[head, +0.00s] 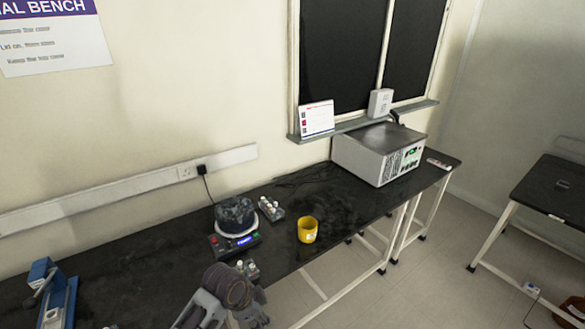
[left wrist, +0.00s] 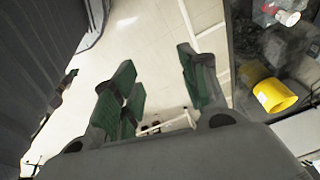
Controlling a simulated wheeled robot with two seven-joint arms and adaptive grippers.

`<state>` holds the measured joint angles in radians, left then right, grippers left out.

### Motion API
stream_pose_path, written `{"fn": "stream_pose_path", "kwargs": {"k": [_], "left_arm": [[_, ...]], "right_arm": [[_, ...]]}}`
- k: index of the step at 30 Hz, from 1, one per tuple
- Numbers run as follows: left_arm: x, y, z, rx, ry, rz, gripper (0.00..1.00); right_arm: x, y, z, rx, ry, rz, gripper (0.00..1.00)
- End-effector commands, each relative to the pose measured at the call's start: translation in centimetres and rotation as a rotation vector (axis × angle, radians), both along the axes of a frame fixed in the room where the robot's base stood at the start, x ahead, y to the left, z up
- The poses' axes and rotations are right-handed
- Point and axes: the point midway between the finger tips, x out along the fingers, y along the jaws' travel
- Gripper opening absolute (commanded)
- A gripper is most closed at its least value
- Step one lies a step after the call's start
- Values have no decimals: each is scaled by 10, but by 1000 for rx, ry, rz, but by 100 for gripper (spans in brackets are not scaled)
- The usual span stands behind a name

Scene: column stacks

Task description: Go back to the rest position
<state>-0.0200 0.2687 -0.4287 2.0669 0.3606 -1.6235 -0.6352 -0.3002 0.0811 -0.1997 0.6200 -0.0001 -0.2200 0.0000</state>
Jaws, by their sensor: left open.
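My left gripper (left wrist: 155,60) is open in the left wrist view. Its green-padded fingers are apart with nothing between them, over the pale floor beside the bench. In the head view a grey arm part of mine (head: 230,287) is at the bottom, in front of the bench edge; the fingers cannot be made out there. A yellow cup (head: 307,230) stands on the black bench (head: 345,205), clear of the gripper. The cup (left wrist: 275,95) also shows at the right of the left wrist view. My right gripper is not in view.
A dark rounded vessel (head: 235,215) sits on a device with a lit display (head: 234,244). Small racks of vials (head: 271,208) stand nearby. A grey box-shaped instrument (head: 379,152) is farther right, and a blue device (head: 52,293) is at left. Floor (head: 420,265) is open at right.

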Motion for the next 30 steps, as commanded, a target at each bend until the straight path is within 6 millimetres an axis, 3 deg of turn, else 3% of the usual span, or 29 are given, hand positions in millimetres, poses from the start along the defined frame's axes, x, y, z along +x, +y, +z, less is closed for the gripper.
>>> {"fn": "stream_pose_path", "kwargs": {"k": [11,21,30], "left_arm": [[-39,33,3,-50,27,351,43],[-75,78,8,-66,41,685,43],[-97,106,13,-61,41,870,43]], "right_arm": [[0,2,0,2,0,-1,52],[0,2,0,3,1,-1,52],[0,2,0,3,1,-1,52]]}}
